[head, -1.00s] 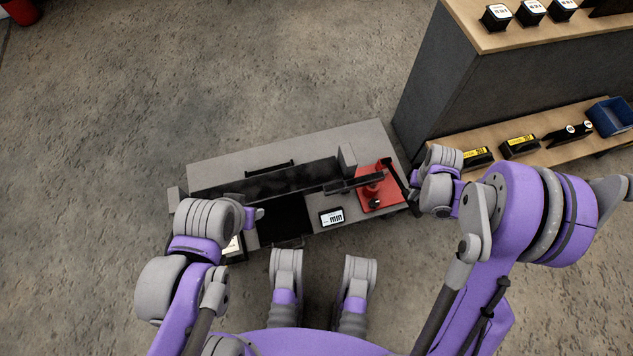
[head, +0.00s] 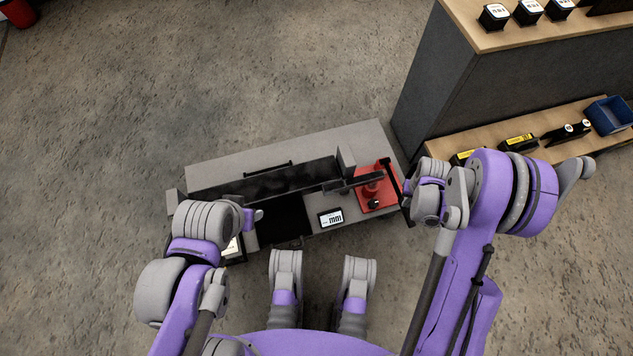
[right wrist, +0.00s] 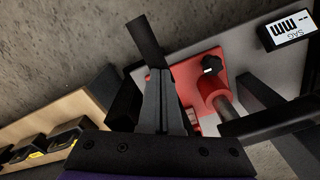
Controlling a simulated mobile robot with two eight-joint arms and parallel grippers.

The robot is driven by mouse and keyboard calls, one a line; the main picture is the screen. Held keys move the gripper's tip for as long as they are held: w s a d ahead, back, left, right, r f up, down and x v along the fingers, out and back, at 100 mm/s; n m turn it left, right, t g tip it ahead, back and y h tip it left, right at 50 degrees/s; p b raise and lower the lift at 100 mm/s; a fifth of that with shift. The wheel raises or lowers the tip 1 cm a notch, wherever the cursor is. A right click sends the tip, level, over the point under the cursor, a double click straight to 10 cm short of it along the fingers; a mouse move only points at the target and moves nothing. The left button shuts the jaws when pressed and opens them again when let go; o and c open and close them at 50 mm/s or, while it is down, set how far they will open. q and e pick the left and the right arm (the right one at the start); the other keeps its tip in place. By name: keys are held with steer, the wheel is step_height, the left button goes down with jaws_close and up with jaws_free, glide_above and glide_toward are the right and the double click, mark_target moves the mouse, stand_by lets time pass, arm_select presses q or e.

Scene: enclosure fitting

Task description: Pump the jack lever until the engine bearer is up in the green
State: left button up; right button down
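The red jack (head: 368,197) stands at the right end of the grey bench. Its black lever (head: 393,177) slants along the jack's right side; the lever (right wrist: 146,42) also shows in the right wrist view. My right gripper (right wrist: 157,80) has its grey fingers close together on the lever. A dark bar (head: 352,184), perhaps the engine bearer, reaches over the jack. A small display (head: 331,217) reading mm lies left of the jack; in the right wrist view it (right wrist: 289,27) reads SAG mm. No green mark is visible. My left gripper (head: 256,215) is over the bench's left part, too small to read.
The grey bench (head: 228,165) carries a long dark beam (head: 270,182) and a black panel (head: 284,218). A wooden shelf unit (head: 480,88) with black-and-yellow boxes and a blue bin (head: 609,115) stands at the right. The concrete floor behind the bench is clear.

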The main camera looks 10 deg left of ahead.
step_height(320, 180, up, 3)
steer(key=shift+r+p, duration=0.15)
steer(key=shift+p, duration=0.95)
step_height(320, 180, up, 8)
steer(key=p, duration=0.4)
steer(key=shift+s, duration=0.1)
